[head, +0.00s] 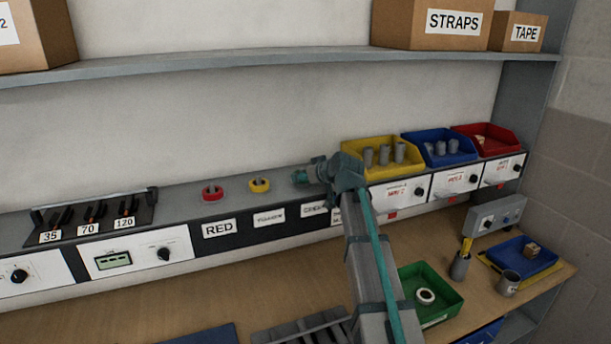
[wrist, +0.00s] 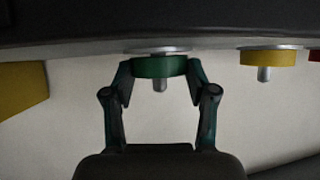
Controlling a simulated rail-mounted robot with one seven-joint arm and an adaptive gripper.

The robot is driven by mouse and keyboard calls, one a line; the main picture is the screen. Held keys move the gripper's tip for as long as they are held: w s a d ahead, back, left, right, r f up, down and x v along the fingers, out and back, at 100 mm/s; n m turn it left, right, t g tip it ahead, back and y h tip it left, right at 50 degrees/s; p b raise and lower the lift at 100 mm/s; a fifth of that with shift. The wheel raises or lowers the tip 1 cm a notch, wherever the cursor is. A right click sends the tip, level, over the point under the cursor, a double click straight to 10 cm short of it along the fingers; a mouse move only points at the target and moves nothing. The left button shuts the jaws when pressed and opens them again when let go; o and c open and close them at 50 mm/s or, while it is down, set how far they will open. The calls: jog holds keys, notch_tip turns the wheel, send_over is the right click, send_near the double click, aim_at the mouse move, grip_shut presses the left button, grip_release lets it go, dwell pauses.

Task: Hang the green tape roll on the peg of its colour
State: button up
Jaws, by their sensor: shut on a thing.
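The green tape roll (wrist: 158,66) is held between the fingertips of my gripper (wrist: 160,70) in the wrist view. It sits around a grey peg (wrist: 160,85), whose tip sticks out through the roll. The roll is close to the peg's round base plate; I cannot tell whether they touch. In the head view my gripper (head: 312,174) is at the ledge above the green label (head: 314,209), and the green roll is not clearly visible there.
A yellow roll (head: 259,185) and a red roll (head: 212,193) sit on neighbouring pegs to the left. A yellow bin (head: 382,170) stands close to the right of my gripper. A green tray (head: 440,312) with a white roll is on the bench below.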

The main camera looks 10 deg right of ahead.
jog(key=shift+f, duration=0.2)
jog(key=o, duration=1.2)
jog(key=shift+r, duration=0.1)
jog(key=shift+r, duration=0.15)
jog(key=b+v, duration=0.3)
jog(key=v, duration=0.9)
jog(key=shift+b, duration=0.3)
